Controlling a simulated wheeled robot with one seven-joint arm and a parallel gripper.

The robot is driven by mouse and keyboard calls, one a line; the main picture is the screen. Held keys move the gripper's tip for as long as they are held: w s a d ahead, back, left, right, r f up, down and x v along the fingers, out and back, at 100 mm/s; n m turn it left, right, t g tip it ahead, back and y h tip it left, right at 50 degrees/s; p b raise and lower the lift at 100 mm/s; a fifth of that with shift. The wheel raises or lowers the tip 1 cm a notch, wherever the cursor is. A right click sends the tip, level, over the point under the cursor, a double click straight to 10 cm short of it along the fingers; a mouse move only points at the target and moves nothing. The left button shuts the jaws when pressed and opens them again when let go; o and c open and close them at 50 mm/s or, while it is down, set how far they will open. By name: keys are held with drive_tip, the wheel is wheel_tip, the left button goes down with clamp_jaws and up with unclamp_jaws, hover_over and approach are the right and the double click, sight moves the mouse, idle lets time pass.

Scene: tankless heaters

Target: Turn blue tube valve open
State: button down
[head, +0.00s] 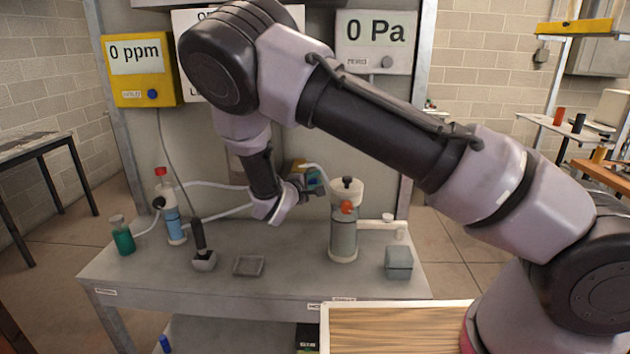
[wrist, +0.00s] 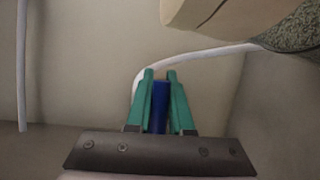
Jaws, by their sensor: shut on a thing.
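The blue tube valve (wrist: 159,105) shows in the wrist view as a dark blue upright piece between the two green fingers. My gripper (wrist: 160,78) is shut on it, with a finger on each side. A white tube (wrist: 200,57) curves from behind the fingers to the upper right. In the head view my gripper (head: 312,184) reaches in above the back of the grey table, left of the large clear bottle. A bit of blue shows at the fingers there. The valve's lower part and its turn position are hidden.
A clear bottle with a red knob (head: 344,225) stands close right of my gripper. A blue bottle with a red cap (head: 170,210) and a green jar (head: 122,236) stand at left on the grey table (head: 290,285). A small tray (head: 248,265) and grey box (head: 398,262) sit nearer.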

drive_tip(key=a+r+n+t, duration=0.4)
drive_tip(key=r+n+t, duration=0.1)
drive_tip(key=n, duration=1.1)
drive_tip(key=shift+t+y, duration=0.4)
drive_tip(key=shift+t, duration=0.4)
drive_tip(key=shift+w+n, duration=0.1)
drive_tip(key=shift+n, duration=0.2)
drive_tip(key=c, duration=0.8)
unclamp_jaws()
drive_tip(key=v, duration=1)
drive_tip(key=shift+s, duration=0.4)
drive_tip(key=shift+a+f, duration=0.1)
drive_tip(key=shift+f, duration=0.05)
